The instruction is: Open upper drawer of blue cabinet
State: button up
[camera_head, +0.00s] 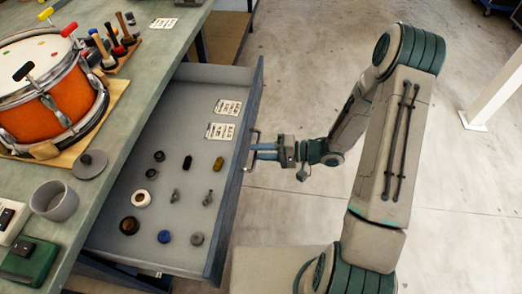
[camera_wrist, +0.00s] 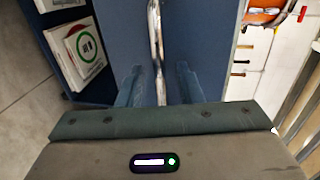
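The upper drawer (camera_head: 180,90) of the blue cabinet stands pulled far out from under the bench top, showing its grey interior. Its blue front (camera_head: 236,190) carries a bar handle (camera_head: 250,150), which also shows as a thin upright bar in the wrist view (camera_wrist: 157,45). My gripper (camera_head: 262,151) is at the handle, outside the drawer front. In the wrist view my gripper's two blue fingers (camera_wrist: 160,86) stand apart on either side of the bar, with a visible gap at each side. The fingertips' exact depth around the bar is hard to tell.
Small knobs, rings and two white labels (camera_head: 221,130) lie in the drawer. An orange drum (camera_head: 50,105), a grey cup (camera_head: 54,201), a green box (camera_head: 30,262) and several mallets stand on the bench. A white post (camera_head: 492,95) is at right. Open floor surrounds my arm.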

jog(key=shift+d, duration=0.1)
jog(key=p+v, duration=0.1)
jog(key=v, duration=1.2)
jog(key=shift+d+p, duration=0.3)
jog(key=shift+d, duration=0.05)
